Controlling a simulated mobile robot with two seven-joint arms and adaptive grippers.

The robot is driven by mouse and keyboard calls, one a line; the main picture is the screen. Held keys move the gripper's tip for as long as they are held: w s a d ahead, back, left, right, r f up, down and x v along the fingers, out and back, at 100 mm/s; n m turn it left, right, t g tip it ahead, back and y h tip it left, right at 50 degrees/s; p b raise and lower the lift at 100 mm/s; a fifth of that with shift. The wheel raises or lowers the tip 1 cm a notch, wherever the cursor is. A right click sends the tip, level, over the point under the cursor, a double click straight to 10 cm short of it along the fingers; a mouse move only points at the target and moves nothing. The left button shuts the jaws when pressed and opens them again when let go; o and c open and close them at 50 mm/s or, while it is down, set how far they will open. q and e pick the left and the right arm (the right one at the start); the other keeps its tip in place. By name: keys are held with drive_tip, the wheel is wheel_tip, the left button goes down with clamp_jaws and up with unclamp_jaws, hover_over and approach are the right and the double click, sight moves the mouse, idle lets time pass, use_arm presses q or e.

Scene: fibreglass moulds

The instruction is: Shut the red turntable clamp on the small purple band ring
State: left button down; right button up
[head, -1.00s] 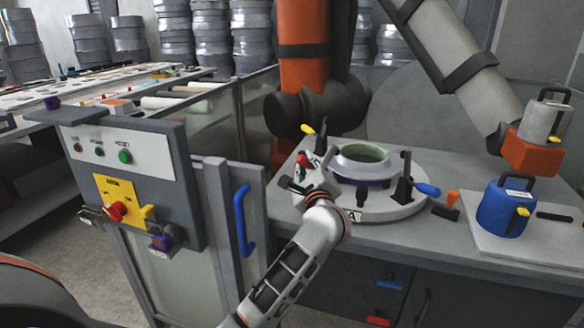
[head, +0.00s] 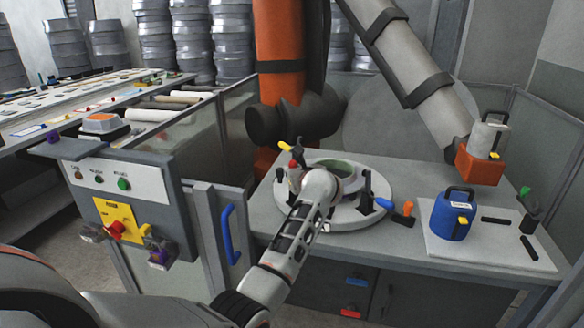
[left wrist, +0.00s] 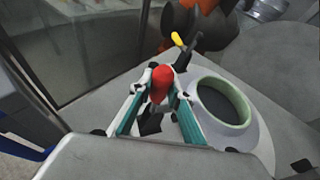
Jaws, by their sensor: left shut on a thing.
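The red clamp handle (head: 293,166) stands at the left side of the pale round turntable (head: 375,205). My left gripper (left wrist: 160,92) is shut on this red handle (left wrist: 161,78), which shows between its fingers in the left wrist view. In the head view my left forearm and wrist cover the gripper's fingers and part of the turntable. The small ring (head: 349,170), pale with a green inside, sits in the middle of the turntable; it also shows right of the gripper in the left wrist view (left wrist: 247,118). Its purple band is hidden now. My right gripper is not in view.
An orange-handled tool (head: 406,209) and a blue canister (head: 452,215) are to the right. A control panel (head: 120,205) stands at the left.

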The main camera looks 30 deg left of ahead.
use_arm(q)
drive_tip(key=shift+w, duration=0.25)
idle(0.4)
drive_tip(key=c, duration=1.9)
unclamp_jaws()
drive_tip(key=shift+v, duration=3.8)
drive_tip(key=shift+w, duration=0.1)
